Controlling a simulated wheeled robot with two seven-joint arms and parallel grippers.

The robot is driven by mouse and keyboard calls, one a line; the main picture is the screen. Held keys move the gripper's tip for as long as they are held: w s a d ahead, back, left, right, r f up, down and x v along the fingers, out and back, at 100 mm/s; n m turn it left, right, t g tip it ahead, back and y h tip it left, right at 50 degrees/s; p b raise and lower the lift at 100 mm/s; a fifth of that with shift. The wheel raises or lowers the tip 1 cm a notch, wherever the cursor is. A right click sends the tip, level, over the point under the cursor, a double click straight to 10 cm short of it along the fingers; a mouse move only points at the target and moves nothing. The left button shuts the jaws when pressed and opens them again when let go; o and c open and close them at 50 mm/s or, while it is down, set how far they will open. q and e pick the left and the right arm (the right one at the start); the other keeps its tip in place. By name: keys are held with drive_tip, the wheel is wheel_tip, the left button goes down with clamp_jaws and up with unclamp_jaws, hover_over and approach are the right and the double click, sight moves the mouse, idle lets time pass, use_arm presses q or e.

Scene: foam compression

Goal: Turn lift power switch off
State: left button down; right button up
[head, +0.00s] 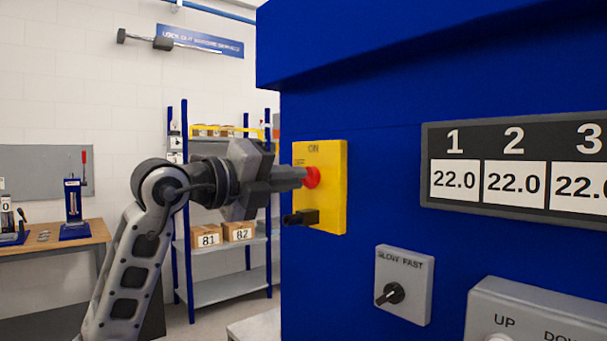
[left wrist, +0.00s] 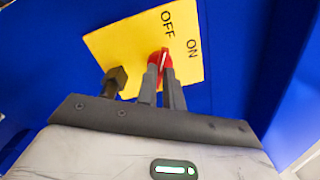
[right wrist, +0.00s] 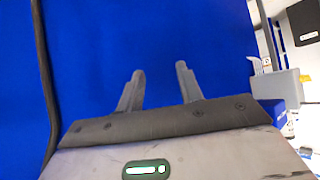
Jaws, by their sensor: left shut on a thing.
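The lift power switch is a yellow plate (head: 333,190) on the blue machine, with a red rotary knob (head: 312,177). In the left wrist view, the plate (left wrist: 112,47) carries the words OFF and ON, and the knob (left wrist: 163,58) has a white line that seems to point nearer to OFF. My left gripper (head: 303,178) reaches in from the left and is shut on the knob; its fingers partly hide it. My right gripper (right wrist: 160,85) is outside the head view; its fingers are apart and empty in front of a blue surface.
A black part (head: 301,217) sticks out from the plate below the knob. A grey SLOW/FAST selector (head: 404,285), an UP/DOWN box (head: 520,315) and a number display (head: 520,172) are on the machine. A shelf with boxes (head: 222,235) and a workbench (head: 55,243) stand behind.

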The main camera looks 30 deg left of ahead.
use_arm(q)
drive_tip(key=n+p, duration=0.1)
drive_tip(key=n, duration=0.3)
drive_tip(key=shift+r, duration=0.1)
drive_tip(key=shift+n+p, duration=0.3)
drive_tip(key=shift+n, duration=0.8)
drive_tip(key=c, duration=0.8)
unclamp_jaws()
drive_tip(key=shift+o, duration=0.2)
drive_tip(key=shift+s, duration=0.1)
drive_tip(key=b+v, duration=0.2)
drive_tip(key=v, duration=0.5)
